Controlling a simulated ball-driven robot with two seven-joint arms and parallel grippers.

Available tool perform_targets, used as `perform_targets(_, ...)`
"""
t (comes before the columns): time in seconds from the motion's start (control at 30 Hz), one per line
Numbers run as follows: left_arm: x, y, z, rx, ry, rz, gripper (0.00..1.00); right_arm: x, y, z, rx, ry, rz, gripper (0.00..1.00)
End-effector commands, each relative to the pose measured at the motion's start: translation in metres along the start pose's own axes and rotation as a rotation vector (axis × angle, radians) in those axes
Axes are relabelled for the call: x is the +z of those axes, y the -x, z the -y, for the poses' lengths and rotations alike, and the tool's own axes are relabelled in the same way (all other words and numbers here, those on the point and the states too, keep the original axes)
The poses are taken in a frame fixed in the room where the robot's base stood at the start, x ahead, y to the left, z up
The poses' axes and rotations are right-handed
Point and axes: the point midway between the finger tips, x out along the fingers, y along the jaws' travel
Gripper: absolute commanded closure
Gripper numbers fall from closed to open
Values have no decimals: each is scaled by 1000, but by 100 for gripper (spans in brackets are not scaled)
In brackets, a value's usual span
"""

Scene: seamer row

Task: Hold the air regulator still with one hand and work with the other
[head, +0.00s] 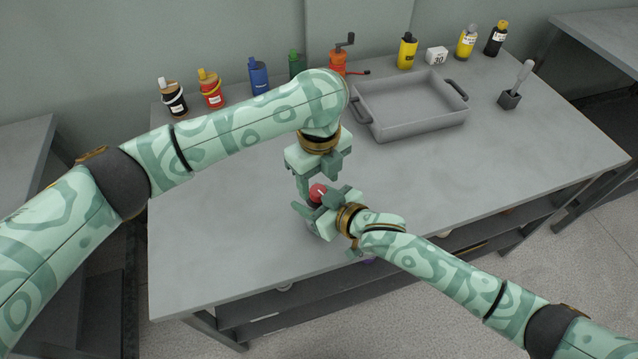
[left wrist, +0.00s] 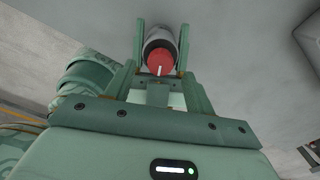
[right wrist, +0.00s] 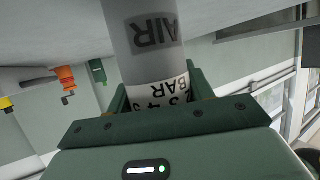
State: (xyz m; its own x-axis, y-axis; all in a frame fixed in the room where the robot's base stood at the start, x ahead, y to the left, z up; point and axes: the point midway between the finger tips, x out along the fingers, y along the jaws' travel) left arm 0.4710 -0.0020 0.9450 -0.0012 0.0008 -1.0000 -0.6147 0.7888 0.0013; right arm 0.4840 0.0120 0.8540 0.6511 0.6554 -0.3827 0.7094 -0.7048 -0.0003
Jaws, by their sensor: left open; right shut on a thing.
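The air regulator has a red knob (head: 317,192) with a white mark on top. Its grey body, labelled AIR with a BAR scale band, fills the middle of the right wrist view (right wrist: 145,60). My right gripper (head: 322,218) is shut on the regulator's body and hides most of it in the head view. My left gripper (head: 318,180) is open above the knob, pointing down. In the left wrist view the red knob (left wrist: 161,62) shows between the left fingers. I cannot tell whether the fingers touch it.
A grey tray (head: 372,133) with two handles stands at the back right. Several bottles, an orange hand-cranked device (head: 338,62), a white block marked 30 (head: 436,55) and a brush in a holder (head: 510,99) line the back. The table's front left is clear.

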Motion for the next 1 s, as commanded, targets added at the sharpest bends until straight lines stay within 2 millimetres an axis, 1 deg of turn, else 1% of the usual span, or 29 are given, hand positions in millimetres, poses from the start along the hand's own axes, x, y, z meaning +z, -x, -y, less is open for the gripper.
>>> perform_targets(0.03, -1, -8, 0, 2, 2, -3, 46, 0, 0, 0, 0, 0, 0, 74)
perform_targets(0.1, -1, -17, 0, 1, 0, -2, 46, 0, 0, 0, 0, 0, 1, 74)
perform_targets(0.2, 0, -24, 0, 0, 0, -1, 46, 0, 0, 0, 0, 0, 1, 74)
perform_targets(0.5, 0, -26, 0, -1, 0, 0, 46, 0, 0, 0, 0, 0, 0, 74)
perform_targets(0.57, 0, -26, 0, -1, 0, 0, 62, 0, 0, 0, 0, 0, 0, 74)
perform_targets(0.6, 0, -26, 0, -1, 0, 0, 74, 0, 0, 0, 0, 0, 0, 74)
perform_targets(0.67, 0, -26, 0, -1, 0, 0, 90, 0, 0, 0, 0, 0, 0, 74)
perform_targets(0.8, 0, -26, 0, -1, 13, 1, 91, 0, 0, 0, 0, 0, 0, 74)
perform_targets(1.0, 0, -25, 1, -1, 128, 1, 91, 0, 0, 0, 0, 0, 1, 74)
